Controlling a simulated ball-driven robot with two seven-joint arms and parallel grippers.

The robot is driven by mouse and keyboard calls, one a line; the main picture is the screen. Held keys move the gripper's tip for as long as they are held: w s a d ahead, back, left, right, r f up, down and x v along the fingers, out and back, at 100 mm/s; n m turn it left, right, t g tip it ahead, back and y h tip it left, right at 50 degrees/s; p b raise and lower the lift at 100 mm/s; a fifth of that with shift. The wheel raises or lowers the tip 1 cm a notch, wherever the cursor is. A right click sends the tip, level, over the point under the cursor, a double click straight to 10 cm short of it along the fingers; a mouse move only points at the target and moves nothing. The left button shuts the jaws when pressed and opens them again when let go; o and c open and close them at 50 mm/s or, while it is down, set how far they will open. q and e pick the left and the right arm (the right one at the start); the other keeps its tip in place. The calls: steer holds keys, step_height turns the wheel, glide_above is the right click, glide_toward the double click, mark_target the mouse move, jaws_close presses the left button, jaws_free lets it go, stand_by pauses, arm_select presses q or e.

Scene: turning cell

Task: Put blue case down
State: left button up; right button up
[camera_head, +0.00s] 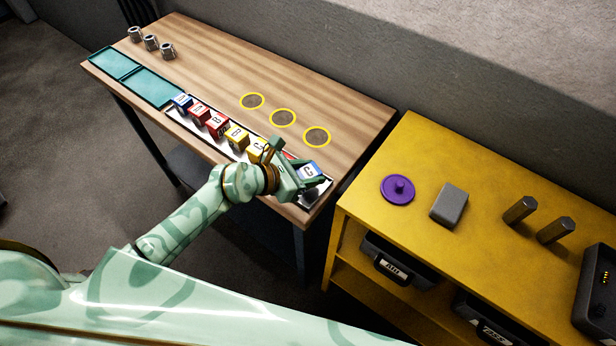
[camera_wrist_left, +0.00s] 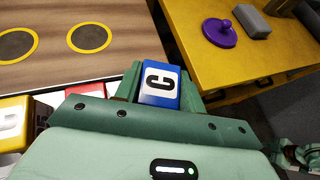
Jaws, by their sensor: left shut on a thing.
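The blue case (camera_head: 309,170) has a white top with a black letter. My left gripper (camera_head: 312,176) is shut on it at the near right end of the rail tray (camera_head: 313,196). In the left wrist view the blue case (camera_wrist_left: 160,84) sits between the two fingers of my left gripper (camera_wrist_left: 158,88). I cannot tell whether its underside touches the tray. A red case (camera_wrist_left: 86,89) and a yellow case (camera_wrist_left: 14,122) stand to its left in that view.
More blue, red and yellow cases (camera_head: 217,124) line the tray to the left. Three yellow-ringed dark discs (camera_head: 283,118) lie on the wooden table (camera_head: 330,92). A yellow bench (camera_head: 450,160) on the right carries a purple lid (camera_head: 398,189) and a grey block (camera_head: 449,204).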

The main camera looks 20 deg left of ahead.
arm_select(q)
step_height(320, 180, down, 2)
steer(key=shift+f+b, duration=0.2)
steer(key=shift+b, duration=0.1)
steer(key=shift+r, duration=0.1)
steer(key=o, duration=0.8)
steer(key=p+v, duration=0.2)
steer(key=v, duration=1)
